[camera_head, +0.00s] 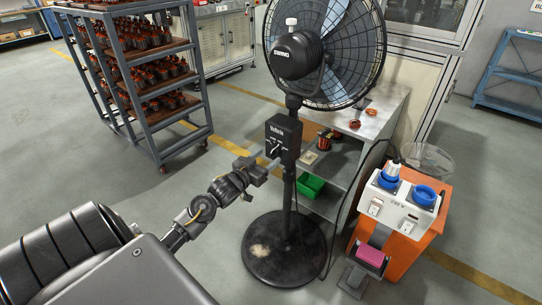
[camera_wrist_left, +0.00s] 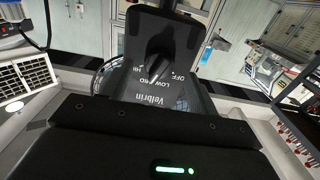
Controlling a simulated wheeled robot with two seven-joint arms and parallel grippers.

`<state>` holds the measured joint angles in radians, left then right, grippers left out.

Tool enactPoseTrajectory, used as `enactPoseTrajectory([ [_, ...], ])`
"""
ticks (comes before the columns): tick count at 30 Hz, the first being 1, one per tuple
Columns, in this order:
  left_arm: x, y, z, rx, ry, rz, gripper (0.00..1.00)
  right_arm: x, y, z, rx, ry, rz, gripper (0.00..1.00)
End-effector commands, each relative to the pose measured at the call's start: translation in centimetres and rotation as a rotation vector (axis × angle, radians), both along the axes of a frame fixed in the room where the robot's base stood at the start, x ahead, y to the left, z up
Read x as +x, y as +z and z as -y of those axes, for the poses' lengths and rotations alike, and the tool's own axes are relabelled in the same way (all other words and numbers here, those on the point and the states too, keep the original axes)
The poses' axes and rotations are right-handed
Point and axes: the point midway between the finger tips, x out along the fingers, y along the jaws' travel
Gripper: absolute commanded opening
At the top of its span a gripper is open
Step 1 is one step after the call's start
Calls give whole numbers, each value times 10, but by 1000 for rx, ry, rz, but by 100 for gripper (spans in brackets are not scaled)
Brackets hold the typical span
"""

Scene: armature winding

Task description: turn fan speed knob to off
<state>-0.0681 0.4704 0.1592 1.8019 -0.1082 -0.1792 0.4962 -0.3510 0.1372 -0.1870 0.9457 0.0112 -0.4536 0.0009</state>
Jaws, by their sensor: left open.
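The pedestal fan's black control box (camera_head: 284,138) is on its upright pole, below the fan head. The fan speed knob (camera_head: 276,148) is on its front face, with white markings. In the left wrist view the knob (camera_wrist_left: 157,68) appears upside down near white OFF and LOW lettering; I cannot tell for certain which label it points to. My left gripper (camera_head: 266,168) is open, just below and in front of the box, facing the knob with nothing seen between its fingers. Whether a finger touches the box is unclear. My right gripper is out of view.
The fan's round base (camera_head: 284,250) stands on the floor. A grey workbench (camera_head: 372,122) with a green bin (camera_head: 310,185) is behind it. An orange cabinet (camera_head: 408,248) with blue sockets stands right. A rack of armatures (camera_head: 150,90) stands back left. Open floor lies left.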

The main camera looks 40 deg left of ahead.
Motion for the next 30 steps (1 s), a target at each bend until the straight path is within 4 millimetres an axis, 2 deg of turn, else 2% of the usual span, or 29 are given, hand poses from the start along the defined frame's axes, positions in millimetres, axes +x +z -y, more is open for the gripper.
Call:
enactPoseTrajectory([
  [3,15,0,0,-1,0,0,60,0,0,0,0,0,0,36],
  [6,22,0,0,-1,-1,-1,60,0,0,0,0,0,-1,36],
  [16,26,0,1,-1,-2,-1,60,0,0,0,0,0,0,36],
  [26,26,-1,1,-1,-2,-1,18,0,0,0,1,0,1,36],
  [30,26,0,2,-4,-3,-1,16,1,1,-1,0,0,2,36],
])
